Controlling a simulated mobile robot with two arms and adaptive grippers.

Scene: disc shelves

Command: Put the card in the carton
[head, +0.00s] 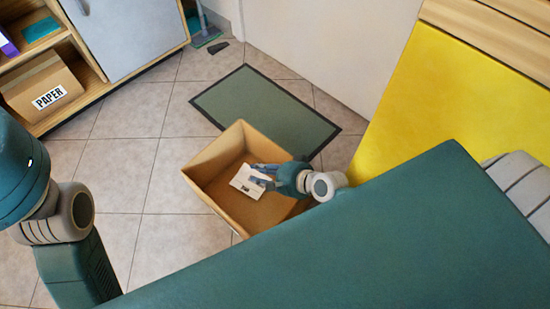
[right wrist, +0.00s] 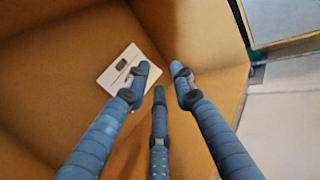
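The white card (head: 246,181) with a dark patch shows inside the open brown carton (head: 213,157), which stands on the tiled floor. My right gripper (head: 259,174) reaches into the carton from the right, with its fingers at the card. In the right wrist view, the three blue fingers (right wrist: 159,76) are spread apart with nothing between the tips. There the card (right wrist: 119,68) lies beyond the left finger, which covers part of it, against the carton's inside (right wrist: 60,60). My left arm shows at the left of the head view, but its gripper does not.
A green mat (head: 265,108) lies on the floor behind the carton. A shelf at the upper left holds a box marked PAPER (head: 42,85). A yellow panel (head: 440,90) stands at the right. The tiles left of the carton are clear.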

